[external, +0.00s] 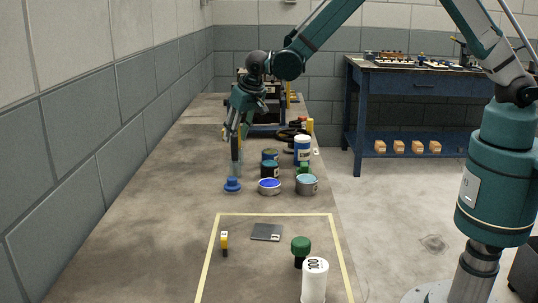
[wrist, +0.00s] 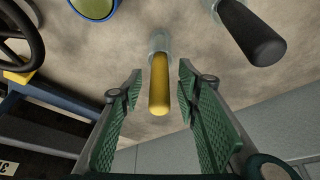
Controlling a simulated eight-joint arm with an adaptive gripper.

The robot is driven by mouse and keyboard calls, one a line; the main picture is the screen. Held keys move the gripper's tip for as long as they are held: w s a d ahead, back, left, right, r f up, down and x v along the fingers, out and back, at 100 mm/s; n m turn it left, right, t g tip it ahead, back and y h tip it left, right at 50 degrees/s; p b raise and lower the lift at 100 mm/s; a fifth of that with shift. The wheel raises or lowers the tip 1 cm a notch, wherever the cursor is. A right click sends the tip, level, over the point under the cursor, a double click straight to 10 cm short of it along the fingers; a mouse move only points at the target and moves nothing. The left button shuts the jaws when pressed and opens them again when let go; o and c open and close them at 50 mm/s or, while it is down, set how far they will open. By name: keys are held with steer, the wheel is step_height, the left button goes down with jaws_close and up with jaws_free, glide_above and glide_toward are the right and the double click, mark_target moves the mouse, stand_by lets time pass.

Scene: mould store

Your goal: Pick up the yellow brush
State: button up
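In the wrist view, a yellow rounded handle (wrist: 159,85), which looks like the yellow brush, points toward the camera from a pale grey collar (wrist: 160,42). It lies between the two green ridged fingers of my gripper (wrist: 158,95), with a visible gap on both sides. The fingers are open and do not appear to touch it. Its far end is hidden by the collar. In the external view, my gripper (external: 238,132) points down above the far half of the bench; the brush there is mostly hidden by the fingers.
A dark-handled item (wrist: 252,35) stands close on the right in the wrist view. A blue-based item (external: 232,185), several cans, including a blue-topped one (external: 269,186), and a white tub (external: 302,150) stand nearby. The taped front area (external: 275,214) holds a white bottle (external: 314,282).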

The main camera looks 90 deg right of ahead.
steer(key=shift+c, duration=0.3)
jaws_close()
steer(key=shift+r, duration=0.1)
steer(key=shift+r+p, duration=0.7)
steer(key=shift+r, duration=4.25)
